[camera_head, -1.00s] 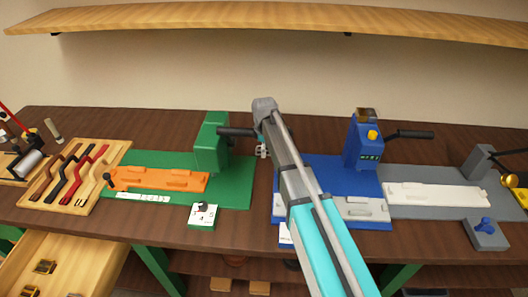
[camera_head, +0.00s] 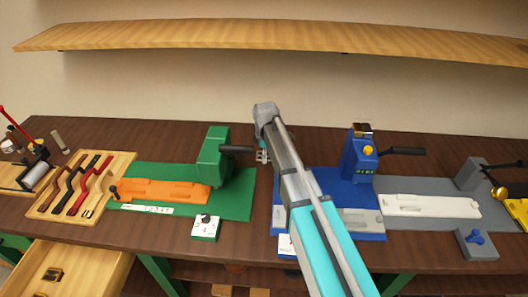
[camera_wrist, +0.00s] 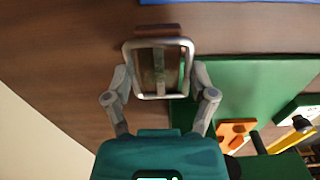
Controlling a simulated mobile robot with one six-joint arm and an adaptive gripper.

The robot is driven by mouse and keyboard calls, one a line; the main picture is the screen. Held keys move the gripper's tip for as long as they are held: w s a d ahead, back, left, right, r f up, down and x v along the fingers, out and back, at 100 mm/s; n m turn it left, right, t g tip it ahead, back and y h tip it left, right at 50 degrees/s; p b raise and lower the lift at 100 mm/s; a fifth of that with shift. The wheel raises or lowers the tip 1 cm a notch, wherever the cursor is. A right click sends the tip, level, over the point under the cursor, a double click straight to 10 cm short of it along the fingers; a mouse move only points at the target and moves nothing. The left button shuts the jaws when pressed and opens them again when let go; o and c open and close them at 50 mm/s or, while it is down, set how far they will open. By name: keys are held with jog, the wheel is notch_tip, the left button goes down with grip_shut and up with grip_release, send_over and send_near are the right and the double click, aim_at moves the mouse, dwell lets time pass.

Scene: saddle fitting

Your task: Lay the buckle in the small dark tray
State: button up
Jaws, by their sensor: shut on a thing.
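The buckle is a silver rectangular frame (camera_wrist: 188,70), held upright in the picture between the two fingers of my gripper (camera_wrist: 158,82) in the wrist view. In the head view a small bit of silver metal, probably the buckle (camera_head: 262,156), shows below my arm's end, between the green and blue machines. My gripper is shut on the buckle above the bench. A reddish-brown edge (camera_wrist: 158,28) shows just beyond the buckle; it may belong to the small dark tray, but the buckle hides most of it. I cannot make out the tray in the head view.
The green machine (camera_head: 212,160) with its orange strip stands left of my arm on the dark bench (camera_head: 140,137). The blue machine (camera_head: 360,158) stands close on the right. A wooden rack (camera_head: 112,160) with several handles and an open drawer (camera_head: 85,262) are at left.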

jog(key=s+d+r+p, duration=0.3)
jog(key=s+r+p, duration=0.3)
jog(key=s, duration=0.5)
jog(key=shift+s+r+p, duration=0.3)
jog(key=shift+r+p, duration=0.1)
jog(key=shift+r, duration=0.4)
jog(key=shift+s, duration=0.1)
dwell(0.5)
